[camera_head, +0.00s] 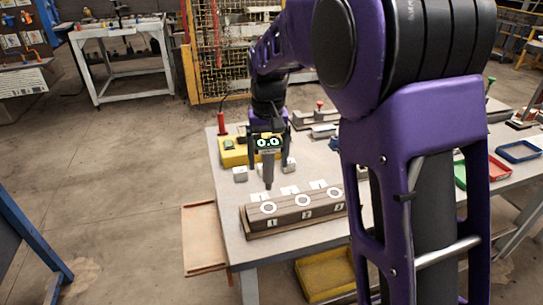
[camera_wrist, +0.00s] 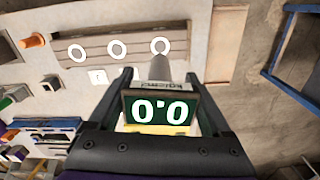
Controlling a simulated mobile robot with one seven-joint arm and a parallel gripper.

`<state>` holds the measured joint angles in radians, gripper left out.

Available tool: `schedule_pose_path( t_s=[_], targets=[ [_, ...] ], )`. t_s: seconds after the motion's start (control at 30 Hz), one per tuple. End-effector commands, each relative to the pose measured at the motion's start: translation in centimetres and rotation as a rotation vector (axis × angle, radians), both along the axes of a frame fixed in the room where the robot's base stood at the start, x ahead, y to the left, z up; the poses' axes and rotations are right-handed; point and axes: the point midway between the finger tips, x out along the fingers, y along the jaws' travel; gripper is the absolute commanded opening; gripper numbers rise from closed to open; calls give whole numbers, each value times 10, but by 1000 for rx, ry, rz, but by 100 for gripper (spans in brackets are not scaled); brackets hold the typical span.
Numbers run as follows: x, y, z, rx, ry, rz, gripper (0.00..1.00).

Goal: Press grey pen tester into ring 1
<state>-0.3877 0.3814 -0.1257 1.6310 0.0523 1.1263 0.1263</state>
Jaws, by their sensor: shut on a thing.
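My gripper (camera_head: 269,148) is shut on the grey pen tester (camera_head: 268,170), which points down with its tip above the table side of the brick. In the wrist view the tester (camera_wrist: 159,68) sits between the fingers, and its green display reads 0.0. The brown hollow brick (camera_head: 307,217) lies on the table with three white rings on top. Ring 1 (camera_head: 268,207) is the leftmost in the head view and the rightmost in the wrist view (camera_wrist: 160,46). The tester tip appears close to ring 1 and apart from it; its exact height is unclear.
White tags stand behind the rings. A yellow box (camera_head: 234,152), small grey blocks (camera_head: 240,174) and a red-topped object (camera_head: 221,124) are on the table (camera_head: 228,215). A wooden board (camera_head: 203,237) lies beyond the left edge. Coloured trays (camera_head: 518,151) are at right.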

Motion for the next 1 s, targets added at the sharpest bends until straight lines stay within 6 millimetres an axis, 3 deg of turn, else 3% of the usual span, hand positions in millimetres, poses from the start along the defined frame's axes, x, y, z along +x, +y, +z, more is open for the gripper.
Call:
schedule_pose_path(
  t_s=[0.27,0.73,1.0],
  targets=[
    [0,1,-9,0,0,2,16],
    [0,0,-55,0,-1,2,16],
    [0,0,-60,0,-1,2,16]
  ],
)
